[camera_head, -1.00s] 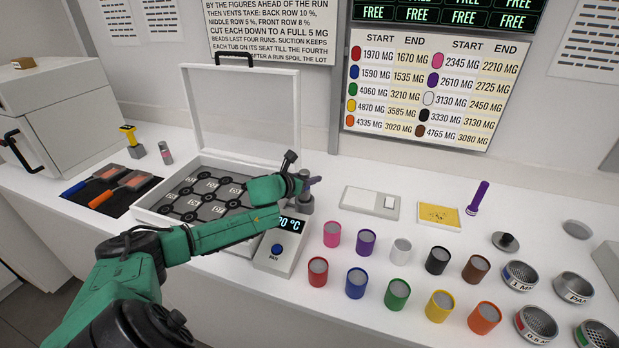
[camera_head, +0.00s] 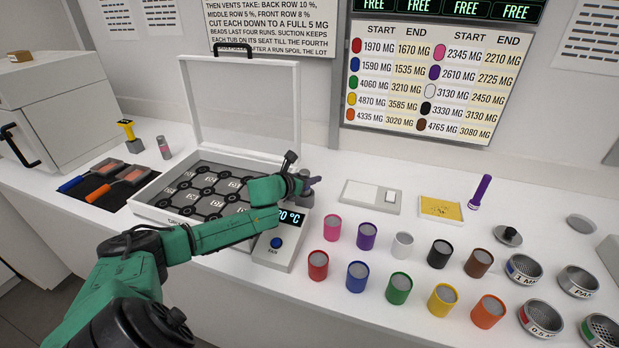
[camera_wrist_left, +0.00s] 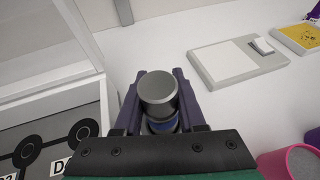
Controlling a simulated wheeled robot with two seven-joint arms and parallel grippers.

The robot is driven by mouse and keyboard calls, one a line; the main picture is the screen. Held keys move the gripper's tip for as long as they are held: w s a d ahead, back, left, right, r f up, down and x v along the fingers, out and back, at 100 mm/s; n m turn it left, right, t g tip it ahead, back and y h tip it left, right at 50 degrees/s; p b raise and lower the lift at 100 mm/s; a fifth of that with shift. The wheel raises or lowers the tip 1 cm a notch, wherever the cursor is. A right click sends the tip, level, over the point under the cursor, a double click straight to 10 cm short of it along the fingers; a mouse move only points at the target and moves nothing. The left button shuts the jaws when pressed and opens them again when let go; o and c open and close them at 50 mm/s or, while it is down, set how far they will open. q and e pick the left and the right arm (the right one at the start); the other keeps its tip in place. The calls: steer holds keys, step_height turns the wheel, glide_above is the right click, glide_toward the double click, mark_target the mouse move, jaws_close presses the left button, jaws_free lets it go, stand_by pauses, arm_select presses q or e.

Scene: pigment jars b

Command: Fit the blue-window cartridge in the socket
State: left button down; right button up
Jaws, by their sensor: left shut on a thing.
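My left gripper (camera_head: 311,184) is shut on a grey metal cartridge, beyond the upper end of the display unit. In the left wrist view the cartridge (camera_wrist_left: 158,88) stands between the two purple fingers of my left gripper (camera_wrist_left: 160,104), with a blue band showing low on its side. In the head view the gripper and arm cover most of it. The socket cannot be made out; the spot under the cartridge is hidden, so I cannot tell whether it is seated. A second grey cartridge (camera_head: 163,147) with a pinkish window stands behind the left tools. My right gripper is out of view.
The display unit (camera_head: 272,258) with a blue FAN button is beside the open white case (camera_head: 150,211). Several coloured jars stand to the right, the nearest being pink (camera_head: 332,227). A white scale (camera_head: 371,196) lies behind them.

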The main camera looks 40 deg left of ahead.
arm_select(q)
steer(key=shift+f+b, duration=0.55)
steer(key=shift+f, duration=0.2)
steer(key=shift+c, duration=2.1)
jaws_free()
